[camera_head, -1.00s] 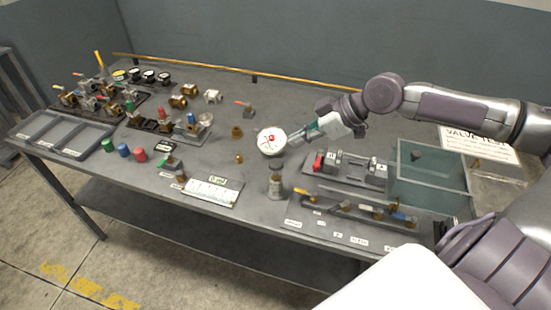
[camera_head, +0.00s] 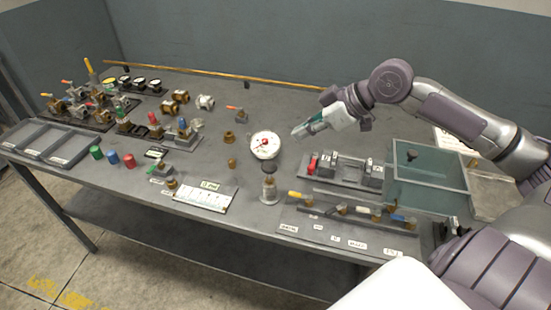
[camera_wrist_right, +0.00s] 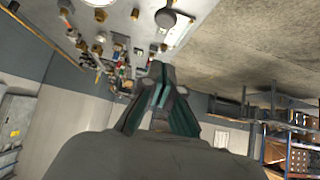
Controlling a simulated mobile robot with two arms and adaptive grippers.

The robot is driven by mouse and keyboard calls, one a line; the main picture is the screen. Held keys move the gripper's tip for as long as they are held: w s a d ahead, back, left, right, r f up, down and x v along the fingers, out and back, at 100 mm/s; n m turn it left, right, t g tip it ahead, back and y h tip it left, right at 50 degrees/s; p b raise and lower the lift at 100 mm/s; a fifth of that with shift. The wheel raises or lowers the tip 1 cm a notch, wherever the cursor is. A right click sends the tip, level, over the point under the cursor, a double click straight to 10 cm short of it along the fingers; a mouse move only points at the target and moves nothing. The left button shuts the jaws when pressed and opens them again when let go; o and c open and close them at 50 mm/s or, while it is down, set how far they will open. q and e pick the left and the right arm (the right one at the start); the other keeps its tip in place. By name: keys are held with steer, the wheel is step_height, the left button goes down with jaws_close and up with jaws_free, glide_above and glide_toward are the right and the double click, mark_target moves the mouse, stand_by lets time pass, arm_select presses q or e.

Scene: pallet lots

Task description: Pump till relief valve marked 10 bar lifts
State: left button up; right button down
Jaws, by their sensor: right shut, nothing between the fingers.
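A round white-faced gauge (camera_head: 265,146) with red on its dial sits upright over a small metal stand (camera_head: 269,190) near the table's middle. My right gripper (camera_head: 298,133) is shut and empty, just right of the gauge and apart from it. Its closed fingers also show in the right wrist view (camera_wrist_right: 157,72). A grey block rig with a red part (camera_head: 313,164) stands right of the gauge, beside a clear-walled tank (camera_head: 428,178). Which part is the relief valve marked 10 bar I cannot tell; the markings are too small to read. My left gripper is not in view.
A board with coloured levers (camera_head: 352,236) lies at the front right. Brass fittings (camera_head: 228,137), a white label sheet (camera_head: 204,200), coloured caps (camera_head: 113,157), grey trays (camera_head: 45,140) and several valves fill the left. A yellow rail (camera_head: 220,73) runs along the back.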

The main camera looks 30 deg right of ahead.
steer(key=w+f, duration=0.1)
steer(key=p, duration=0.3)
glide_above(276, 169)
step_height(276, 169, down, 5)
steer(key=f, duration=0.3)
steer(key=shift+w+f+p, duration=0.2)
steer(key=shift+f+p, duration=0.05)
steer(key=shift+p, duration=0.1)
steer(key=shift+s+f, duration=0.1)
steer(key=shift+f, duration=0.45)
step_height(276, 169, down, 4)
steer(key=shift+r+b, duration=0.1)
steer(key=shift+b, duration=0.6)
steer(key=shift+s, duration=0.1)
